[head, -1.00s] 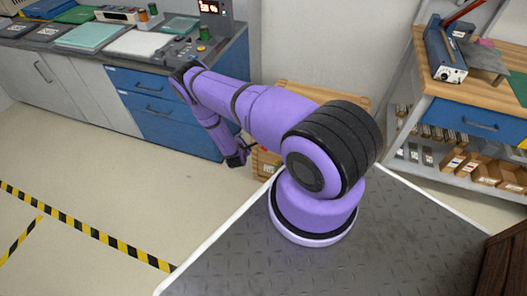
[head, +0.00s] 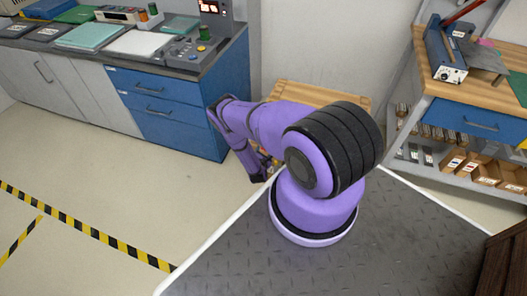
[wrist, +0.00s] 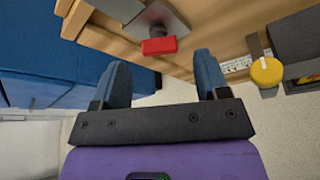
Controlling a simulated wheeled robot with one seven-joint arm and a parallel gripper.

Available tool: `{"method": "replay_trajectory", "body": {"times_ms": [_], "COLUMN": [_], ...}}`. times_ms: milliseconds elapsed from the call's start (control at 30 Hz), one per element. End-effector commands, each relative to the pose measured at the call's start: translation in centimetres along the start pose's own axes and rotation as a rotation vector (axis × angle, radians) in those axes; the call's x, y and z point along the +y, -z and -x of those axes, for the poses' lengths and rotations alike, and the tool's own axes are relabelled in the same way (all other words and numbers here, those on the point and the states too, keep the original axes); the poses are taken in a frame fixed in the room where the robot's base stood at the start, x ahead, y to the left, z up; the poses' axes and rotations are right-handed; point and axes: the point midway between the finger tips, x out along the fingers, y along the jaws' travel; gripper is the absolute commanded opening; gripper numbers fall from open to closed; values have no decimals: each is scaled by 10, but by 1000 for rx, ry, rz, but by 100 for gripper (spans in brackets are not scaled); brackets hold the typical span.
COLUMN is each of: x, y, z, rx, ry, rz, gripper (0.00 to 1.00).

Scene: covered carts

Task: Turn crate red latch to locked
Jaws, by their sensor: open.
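The wooden crate (head: 322,93) stands past the edge of my deck, mostly hidden behind my arm in the head view. In the wrist view its wooden side (wrist: 205,25) carries a red latch handle (wrist: 159,46) beside a grey metal plate. My gripper (wrist: 163,78) is open and empty, with its two blue fingers apart. The red handle shows beyond the fingertips, between their lines, and no finger appears to touch it. In the head view my gripper (head: 265,172) hangs low beside the crate, and its fingers are hard to make out.
A yellow knob (wrist: 266,72) sits by a white label and a dark fitting at the right of the wrist view. A blue cabinet (head: 170,120) stands left of the crate. A shelved workbench (head: 470,115) stands to the right. Open floor lies at the left.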

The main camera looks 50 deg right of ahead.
Motion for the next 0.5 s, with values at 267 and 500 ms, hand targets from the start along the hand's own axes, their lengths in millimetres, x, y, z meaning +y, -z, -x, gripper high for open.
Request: {"method": "replay_trajectory", "body": {"times_ms": [267, 500], "x": [0, 0], "y": [0, 0], "z": [-31, -35], "rx": [0, 0], "ry": [1, 0], "rz": [-2, 0], "gripper": [68, 68]}}
